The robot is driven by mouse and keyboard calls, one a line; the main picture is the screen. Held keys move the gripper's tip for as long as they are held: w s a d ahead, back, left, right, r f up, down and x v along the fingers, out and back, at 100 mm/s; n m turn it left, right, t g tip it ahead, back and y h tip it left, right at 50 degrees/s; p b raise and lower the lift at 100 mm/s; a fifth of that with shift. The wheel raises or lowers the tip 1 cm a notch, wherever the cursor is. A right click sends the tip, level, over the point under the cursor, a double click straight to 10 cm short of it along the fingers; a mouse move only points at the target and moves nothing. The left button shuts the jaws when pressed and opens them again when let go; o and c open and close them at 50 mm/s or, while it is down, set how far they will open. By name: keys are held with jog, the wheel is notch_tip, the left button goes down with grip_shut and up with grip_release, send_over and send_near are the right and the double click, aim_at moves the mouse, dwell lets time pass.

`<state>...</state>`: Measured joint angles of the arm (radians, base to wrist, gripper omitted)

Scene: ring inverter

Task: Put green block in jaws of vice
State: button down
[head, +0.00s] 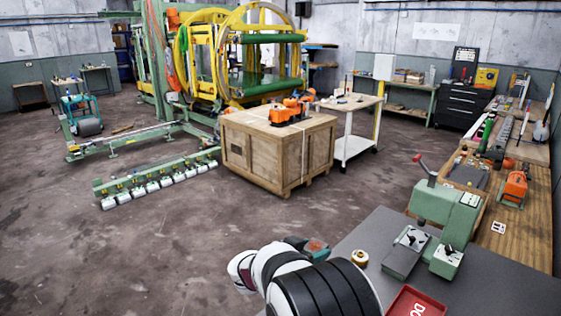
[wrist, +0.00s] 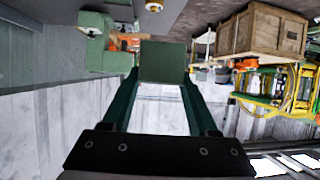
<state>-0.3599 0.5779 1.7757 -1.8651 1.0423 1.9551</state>
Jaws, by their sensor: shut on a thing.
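The green block (wrist: 163,62) is a plain, dull green cuboid at the top middle of the wrist view. My gripper (wrist: 162,80) has its two dark green fingers shut on the block, which sits at their tips. In the head view, my white and black arm reaches up from the bottom edge beside the grey table. A small teal and reddish part (head: 308,246) shows just beyond the arm; I cannot tell whether it is my gripper or something else. I cannot make out the jaws of a vice for certain in either view.
A workbench (head: 530,225) stands at the right. A wooden crate (head: 265,152) stands beyond open floor.

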jog(key=s+d+r+n+t+y, duration=0.1)
jog(key=s+r+n+y, duration=0.1)
jog(key=s+r, duration=0.6)
jog(key=s+d+r+n+t+y, duration=0.1)
jog(key=s+r+n+y, duration=0.1)
jog(key=s+r, duration=0.6)
jog(key=d+f+n+y, duration=0.4)
jog(key=d+f, duration=0.1)
jog(key=d, duration=0.1)
jog(key=s+a+f+n+g+y, duration=0.3)
jog(key=a+f+n+g+y, duration=0.5)
jog(key=a+f+n+y, duration=0.7)
jog(key=s+a+f+n+g+h, duration=0.3)
jog(key=s+n+g, duration=0.3)
jog(key=s+g, duration=0.15)
jog(key=s+a+f+n+g+h, duration=0.25)
jog(key=s+n+g, duration=0.35)
jog(key=s, duration=0.3)
jog(key=shift+t+h, duration=0.25)
jog(key=x, duration=0.4)
jog(key=w+a+x, duration=0.1)
jog(key=x, duration=0.3)
jog(key=w+f+x, duration=0.1)
jog(key=x, duration=0.3)
jog(key=shift+a+f, duration=0.2)
jog(key=shift+a, duration=0.2)
notch_tip(320, 180, down, 4)
jog(key=shift+a+f, duration=0.1)
